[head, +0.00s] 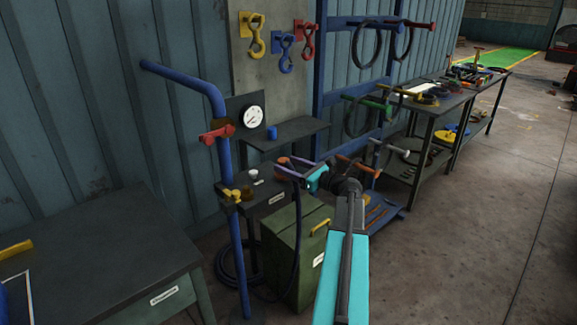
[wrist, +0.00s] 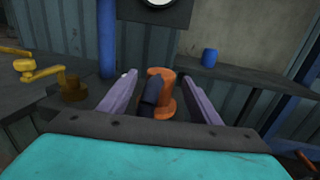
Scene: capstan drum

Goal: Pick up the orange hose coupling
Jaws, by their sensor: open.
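The orange hose coupling (wrist: 166,101) shows in the wrist view between the two lilac fingers of my gripper (wrist: 158,76). A dark, hose-like piece (wrist: 150,97) crosses in front of its middle. My gripper is open, with a finger on each side of the coupling and no clear contact on either side. In the head view my gripper (head: 284,164) is over the small dark table by the blue pipe. A dark hose (head: 297,215) hangs down near the fingers there.
A blue standpipe (head: 239,270) with a red valve (head: 217,135) and a yellow tap (head: 236,195) stands left of my gripper. A green cabinet (head: 290,260) is below. A dark shelf (head: 285,132) with a blue cup (head: 271,132) is behind. Open floor lies to the right.

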